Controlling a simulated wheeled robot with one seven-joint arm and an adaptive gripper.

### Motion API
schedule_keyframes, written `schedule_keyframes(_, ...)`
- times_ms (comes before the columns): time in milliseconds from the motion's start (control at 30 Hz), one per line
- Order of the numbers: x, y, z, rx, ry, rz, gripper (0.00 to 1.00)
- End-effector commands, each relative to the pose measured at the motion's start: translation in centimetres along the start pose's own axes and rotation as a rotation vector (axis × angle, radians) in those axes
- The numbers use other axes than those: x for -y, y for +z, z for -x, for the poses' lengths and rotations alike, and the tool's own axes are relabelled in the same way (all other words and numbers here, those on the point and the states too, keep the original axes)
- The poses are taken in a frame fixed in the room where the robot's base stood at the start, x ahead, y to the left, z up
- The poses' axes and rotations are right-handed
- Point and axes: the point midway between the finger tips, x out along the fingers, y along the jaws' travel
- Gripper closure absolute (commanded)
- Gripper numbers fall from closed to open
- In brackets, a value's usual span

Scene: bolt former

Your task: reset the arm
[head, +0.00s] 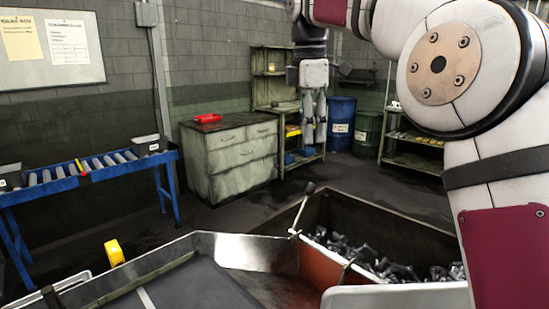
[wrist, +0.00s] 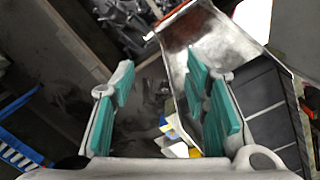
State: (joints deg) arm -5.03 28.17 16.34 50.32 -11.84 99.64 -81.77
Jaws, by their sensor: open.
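My gripper (head: 314,136) hangs from my raised arm in the upper middle of the head view, fingers pointing down. It appears in front of the shelving by the far wall. In the wrist view my gripper (wrist: 160,105) shows its two teal-padded fingers spread well apart. Nothing is between the pads. Below them the floor is dark and blurred. My arm's large white and maroon links fill the right side of the head view.
A bin of dark metal parts (head: 375,262) stands at the lower right, beside a metal chute (head: 245,250). A blue roller conveyor (head: 95,168) is at left. A drawer cabinet (head: 230,160) bears a red object (head: 207,118). Blue barrel (head: 341,122) stands behind.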

Motion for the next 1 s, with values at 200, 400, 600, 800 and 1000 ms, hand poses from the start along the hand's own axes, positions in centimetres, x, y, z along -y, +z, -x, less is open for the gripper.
schedule_keyframes(200,4.6,0.9,1.9,0.025,0.047,-0.208,0.58)
schedule_keyframes(400,9.1,1.9,2.6,0.031,0.089,-0.411,0.58)
schedule_keyframes(600,14.0,3.0,2.3,0.019,0.13,-0.623,0.58)
schedule_keyframes(800,19.2,4.1,1.2,-0.008,0.166,-0.844,0.58)
schedule_keyframes(1000,24.6,5.0,-0.8,-0.052,0.197,-1.07,0.58)
